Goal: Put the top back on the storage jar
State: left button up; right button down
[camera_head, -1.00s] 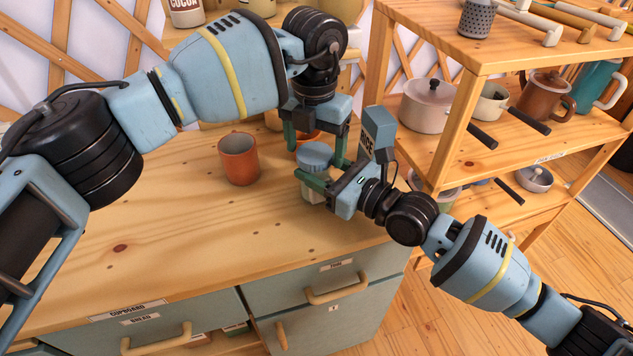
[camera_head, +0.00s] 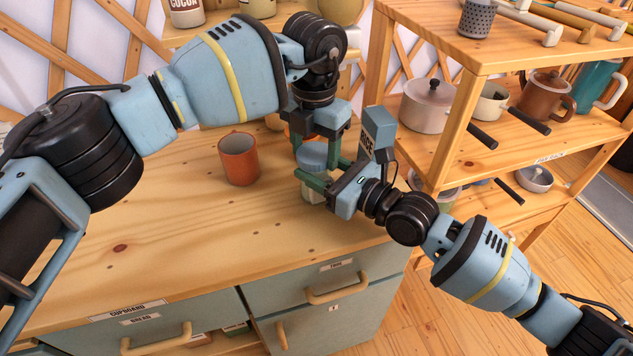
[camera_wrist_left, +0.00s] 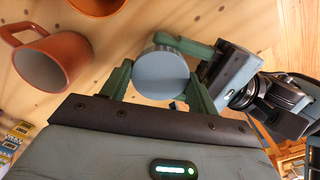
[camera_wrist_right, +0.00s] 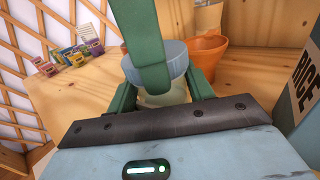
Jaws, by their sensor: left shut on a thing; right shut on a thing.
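The storage jar's round blue-grey lid (camera_head: 312,155) is between the green fingers of my left gripper (camera_head: 316,152), which reaches down from above and is shut on it. The lid also shows face-on in the left wrist view (camera_wrist_left: 162,76). The pale jar (camera_head: 311,187) stands upright on the counter directly under the lid, with my right gripper (camera_head: 318,186) shut around its body from the right. In the right wrist view the lid (camera_wrist_right: 178,58) is over the jar (camera_wrist_right: 160,97), partly hidden by a left finger. I cannot tell whether it is fully seated.
An orange mug (camera_head: 238,160) stands left of the jar. An orange pot (camera_wrist_right: 206,56) is close behind it. A blue-grey RICE container (camera_head: 378,130) stands just behind my right gripper. A wooden shelf (camera_head: 470,70) with pans is at the right. The counter's front left is clear.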

pick_arm(q)
jog(key=shift+m, duration=0.6)
jog(key=o, duration=1.1)
jog(key=shift+r, duration=0.1)
jog(key=shift+r, duration=2.2)
